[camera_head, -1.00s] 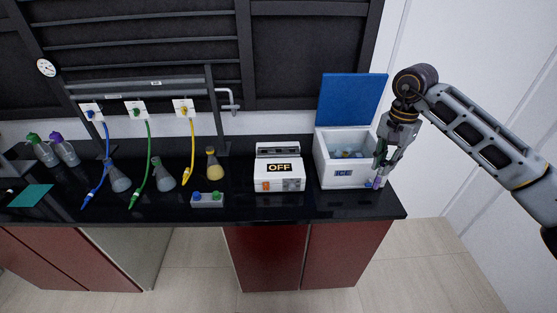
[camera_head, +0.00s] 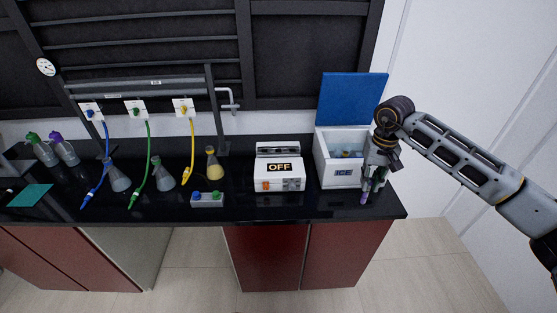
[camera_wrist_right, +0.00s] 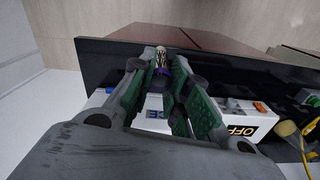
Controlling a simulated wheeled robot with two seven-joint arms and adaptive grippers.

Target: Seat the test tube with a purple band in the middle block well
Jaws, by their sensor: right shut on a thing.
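My right gripper (camera_head: 370,187) is shut on the test tube with a purple band (camera_head: 364,198). It holds the tube in front of the ice box, at the right end of the black counter. In the right wrist view the tube (camera_wrist_right: 161,59) shows between the green-padded fingers, partly hidden by them. The small grey block (camera_head: 207,203) stands near the counter's front edge, left of the white device. My left gripper is out of view.
The white ice box (camera_head: 340,172) has its blue lid (camera_head: 352,98) raised. The white device marked OFF (camera_head: 279,176) stands between box and block. A yellow flask (camera_head: 214,168) is behind the block. Several hoses and flasks are farther left. The counter's front strip (camera_head: 300,209) is clear.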

